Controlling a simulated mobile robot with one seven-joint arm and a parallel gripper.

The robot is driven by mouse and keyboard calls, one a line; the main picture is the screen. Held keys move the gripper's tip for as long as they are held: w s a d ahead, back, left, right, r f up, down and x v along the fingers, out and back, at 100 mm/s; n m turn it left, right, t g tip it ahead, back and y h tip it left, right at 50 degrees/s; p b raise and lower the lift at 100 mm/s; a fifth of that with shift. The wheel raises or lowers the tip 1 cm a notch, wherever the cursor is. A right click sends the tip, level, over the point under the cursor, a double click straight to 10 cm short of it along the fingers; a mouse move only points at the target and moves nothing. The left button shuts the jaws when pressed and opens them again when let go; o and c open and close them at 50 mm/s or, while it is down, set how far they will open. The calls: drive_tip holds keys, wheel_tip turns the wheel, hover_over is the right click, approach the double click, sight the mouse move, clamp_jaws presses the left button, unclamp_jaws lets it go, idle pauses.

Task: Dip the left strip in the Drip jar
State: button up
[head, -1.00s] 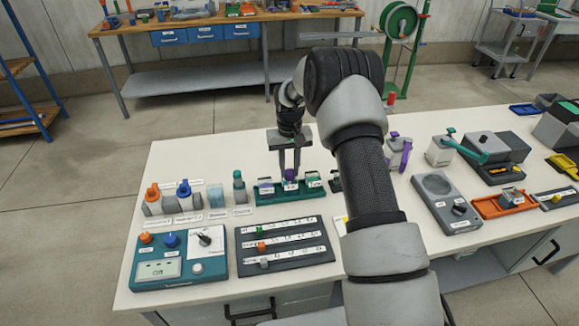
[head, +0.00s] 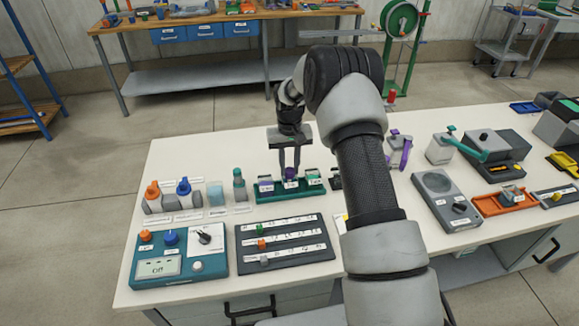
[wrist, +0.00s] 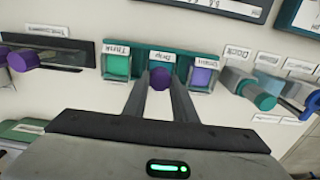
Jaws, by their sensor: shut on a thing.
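My gripper (wrist: 160,88) is shut on a purple knob-like grip (wrist: 159,77), which I take to be the left strip's top. It also shows between my fingers (head: 290,158) in the head view. The grip is at the middle place of the green rack (head: 309,191), directly over or in front of the Drip jar. The Drip label shows upside down in the wrist view. The strip's lower part and most of the Drip jar (wrist: 160,57) are hidden, so I cannot tell how deep it sits.
Jars with green (wrist: 117,65) and lavender (wrist: 202,75) contents flank the middle place closely. A dark holder with a purple knob (wrist: 21,59) is beside the rack. Bottles (head: 184,192), a control box (head: 160,266) and a slider board (head: 285,243) stand nearby.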

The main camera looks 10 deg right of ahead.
idle(0.4)
wheel_tip(320, 180, up, 9)
drive_tip(key=p, duration=0.4)
drive_tip(key=shift+f, duration=0.2)
idle(0.3)
idle(0.8)
